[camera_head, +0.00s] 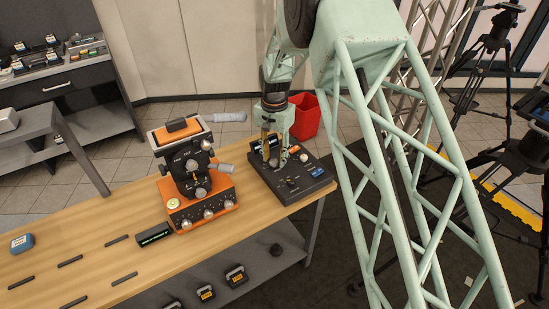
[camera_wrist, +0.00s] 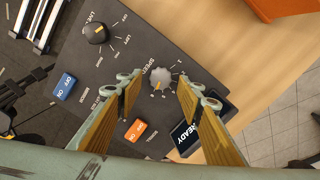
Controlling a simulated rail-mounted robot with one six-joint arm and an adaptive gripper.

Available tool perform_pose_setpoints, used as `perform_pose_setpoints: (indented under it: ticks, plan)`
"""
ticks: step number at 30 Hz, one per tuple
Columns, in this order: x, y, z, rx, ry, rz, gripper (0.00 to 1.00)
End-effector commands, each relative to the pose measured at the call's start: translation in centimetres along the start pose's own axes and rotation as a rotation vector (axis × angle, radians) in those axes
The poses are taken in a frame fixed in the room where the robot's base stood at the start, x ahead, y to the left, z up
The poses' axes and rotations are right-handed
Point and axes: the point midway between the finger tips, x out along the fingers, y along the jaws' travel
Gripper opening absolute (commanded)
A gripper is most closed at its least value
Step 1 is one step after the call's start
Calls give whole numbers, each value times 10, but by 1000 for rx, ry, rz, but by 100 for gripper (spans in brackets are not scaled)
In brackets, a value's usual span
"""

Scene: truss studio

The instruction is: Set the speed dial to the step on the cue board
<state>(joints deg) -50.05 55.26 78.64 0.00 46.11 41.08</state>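The speed dial (camera_wrist: 161,78) is a small grey ribbed knob with an orange mark, on a dark control panel (camera_wrist: 140,30) in the wrist view. The word SPEED and several numbers and ticks surround it; the mark points roughly toward the picture's bottom. My gripper (camera_wrist: 160,86) is open, its two fingers on either side of the dial with a visible gap. In the head view my gripper (camera_head: 273,160) is over the panel (camera_head: 300,192) and hides part of it. A small black board with pale text (camera_head: 153,235) lies on the table; I cannot read it or tell whether it is the cue board.
The panel also carries a black knob (camera_wrist: 96,32), a blue switch (camera_wrist: 63,87), an orange switch (camera_wrist: 135,130) and a READY sign (camera_wrist: 184,138). An orange-and-black device (camera_head: 195,185) stands left of the panel on the wooden table (camera_head: 100,215). A red bin (camera_head: 305,116) stands behind.

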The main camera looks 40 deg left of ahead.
Motion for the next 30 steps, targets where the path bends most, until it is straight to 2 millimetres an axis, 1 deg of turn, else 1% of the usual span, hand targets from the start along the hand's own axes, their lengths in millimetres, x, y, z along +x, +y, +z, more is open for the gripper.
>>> perform_pose_setpoints:
  ticks: [8,21,27,30]
  plan:
    - [-21,0,0,0,1,-1,34]
    - [-83,0,-1,0,2,-2,34]
    - [-105,0,0,0,1,-1,34]
    - [-112,0,0,0,1,-1,34]
